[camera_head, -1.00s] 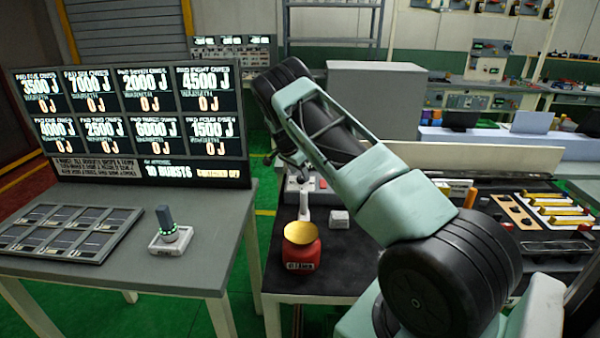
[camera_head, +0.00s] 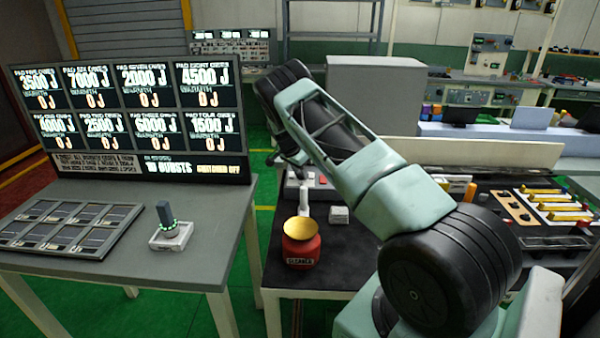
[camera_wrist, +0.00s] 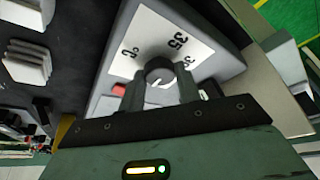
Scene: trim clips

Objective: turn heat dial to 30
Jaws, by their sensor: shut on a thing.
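The heat dial (camera_wrist: 160,68) shows in the wrist view as a dark round knob on a grey box with a white scale plate (camera_wrist: 190,38). The plate bears the marks "35" and "°C", and another number partly hidden at its right. My gripper (camera_wrist: 160,92) is shut on the dial, with one dark finger on each side of it. A light line shows on the dial; I cannot tell exactly which mark it meets.

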